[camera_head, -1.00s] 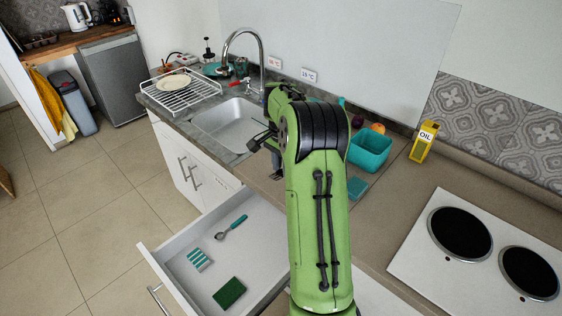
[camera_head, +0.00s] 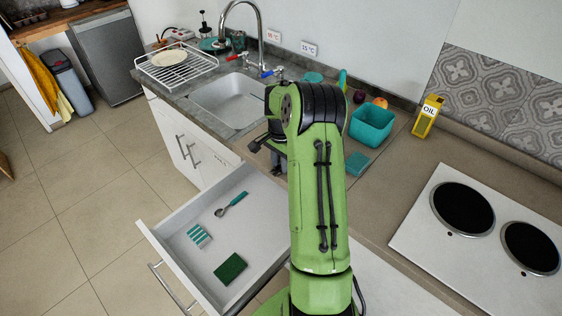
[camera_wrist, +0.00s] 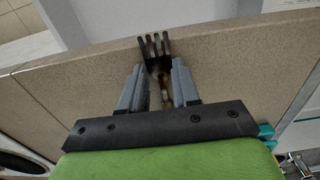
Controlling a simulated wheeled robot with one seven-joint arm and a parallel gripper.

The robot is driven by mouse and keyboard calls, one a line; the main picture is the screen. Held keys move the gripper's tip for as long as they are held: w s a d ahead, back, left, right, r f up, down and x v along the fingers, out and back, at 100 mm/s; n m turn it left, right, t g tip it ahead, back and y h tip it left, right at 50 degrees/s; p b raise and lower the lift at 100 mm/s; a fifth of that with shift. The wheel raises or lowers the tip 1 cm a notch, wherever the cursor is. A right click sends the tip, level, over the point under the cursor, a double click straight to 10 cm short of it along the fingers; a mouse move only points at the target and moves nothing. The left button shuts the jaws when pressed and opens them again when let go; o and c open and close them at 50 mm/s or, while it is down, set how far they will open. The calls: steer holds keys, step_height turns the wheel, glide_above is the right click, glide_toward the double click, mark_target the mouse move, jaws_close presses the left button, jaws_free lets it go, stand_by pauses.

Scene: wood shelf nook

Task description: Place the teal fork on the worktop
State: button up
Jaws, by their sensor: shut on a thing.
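My gripper (camera_wrist: 158,85) is shut on a fork (camera_wrist: 155,47), whose dark tines stick out past the fingertips in the wrist view. The fork's handle is mostly hidden between the fingers, and its colour does not show. The fork is over the brown worktop (camera_wrist: 235,65), near its edge; I cannot tell whether it touches it. In the head view, my dark gripper (camera_head: 262,146) shows at the left of my green arm, over the worktop (camera_head: 402,165) beside the sink, and the fork cannot be made out there.
An open drawer (camera_head: 178,222) holds a teal-handled utensil (camera_head: 232,204), a striped cloth (camera_head: 199,236) and a green pad (camera_head: 230,267). A teal bin (camera_head: 371,125), a teal block (camera_head: 358,163) and an oil carton (camera_head: 427,117) stand on the worktop. The sink (camera_head: 228,100) is left, the hob (camera_head: 485,225) right.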

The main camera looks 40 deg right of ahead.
steer(key=o, duration=1)
steer(key=shift+o, duration=0.2)
step_height(320, 180, up, 13)
steer(key=p, duration=0.2)
steer(key=s+a+r+n+t+h, duration=0.1)
steer(key=s+a+r+n, duration=0.3)
steer(key=a, duration=0.3)
steer(key=s+a+r+n+t+h, duration=0.1)
steer(key=a+r+n, duration=0.2)
steer(key=a+r, duration=0.35)
steer(key=s+a+n+t+y, duration=0.2)
steer(key=s+a+n+t, duration=0.1)
steer(key=s+a+n, duration=0.7)
steer(key=s+a, duration=0.4)
steer(key=s, duration=0.2)
steer(key=shift+s+f+t, duration=0.3)
steer(key=shift+s+f, duration=0.05)
steer(key=shift+s, duration=0.05)
